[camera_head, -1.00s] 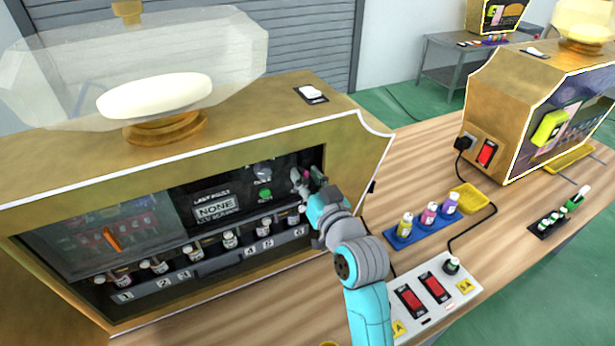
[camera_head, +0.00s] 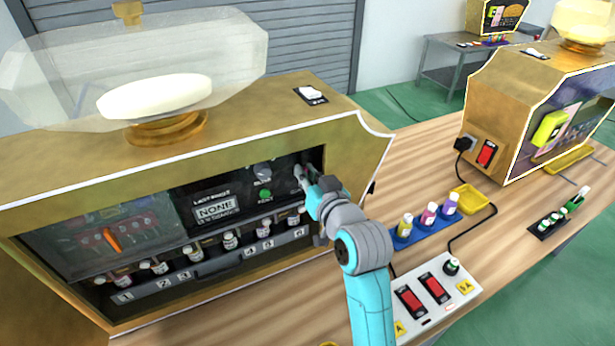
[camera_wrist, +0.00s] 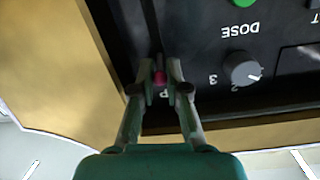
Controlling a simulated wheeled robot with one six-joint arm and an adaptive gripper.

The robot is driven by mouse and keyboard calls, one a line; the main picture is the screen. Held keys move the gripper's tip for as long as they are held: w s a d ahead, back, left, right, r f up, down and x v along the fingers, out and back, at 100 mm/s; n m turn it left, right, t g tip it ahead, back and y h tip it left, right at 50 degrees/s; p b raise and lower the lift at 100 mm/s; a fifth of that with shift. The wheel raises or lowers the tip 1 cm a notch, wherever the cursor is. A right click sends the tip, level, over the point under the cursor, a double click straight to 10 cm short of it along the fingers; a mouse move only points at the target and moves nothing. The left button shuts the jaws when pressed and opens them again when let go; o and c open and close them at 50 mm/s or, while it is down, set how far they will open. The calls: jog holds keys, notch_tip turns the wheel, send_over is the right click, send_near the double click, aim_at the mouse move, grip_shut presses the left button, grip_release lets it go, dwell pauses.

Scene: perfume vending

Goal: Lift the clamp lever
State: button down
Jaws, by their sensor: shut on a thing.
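The clamp lever (camera_wrist: 160,77) shows in the wrist view as a small pink-red tip between my fingertips, beside a partly covered label ending in "P". My gripper (camera_wrist: 162,88) is shut on it, one finger on each side. Most of the lever is hidden or lost in the dark panel, so its angle cannot be told. In the head view my gripper (camera_head: 302,178) is at the right end of the machine's dark front panel, and the lever cannot be made out there.
The dose knob (camera_wrist: 241,69) and a green button (camera_head: 265,195) are close to my gripper. Several bottles stand in numbered slots (camera_head: 205,268) below. The gold side wall (camera_head: 345,150) is just right of my gripper. A blue bottle tray (camera_head: 425,233) and switch box (camera_head: 440,285) are on the table.

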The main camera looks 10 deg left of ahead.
jog(key=shift+w+a+r+g+h, duration=0.15)
jog(key=shift+w+r+g+h, duration=0.05)
jog(key=shift+r+g+h, duration=0.4)
jog(key=shift+w+a+r+g+h, duration=0.1)
jog(key=shift+w+r+g+h, duration=0.1)
jog(key=shift+r+g+h, duration=0.4)
jog(key=shift+f, duration=0.15)
jog(key=c, duration=1.2)
grip_release()
jog(key=v, duration=1.2)
jog(key=shift+d, duration=0.2)
jog(key=shift+w, duration=0.1)
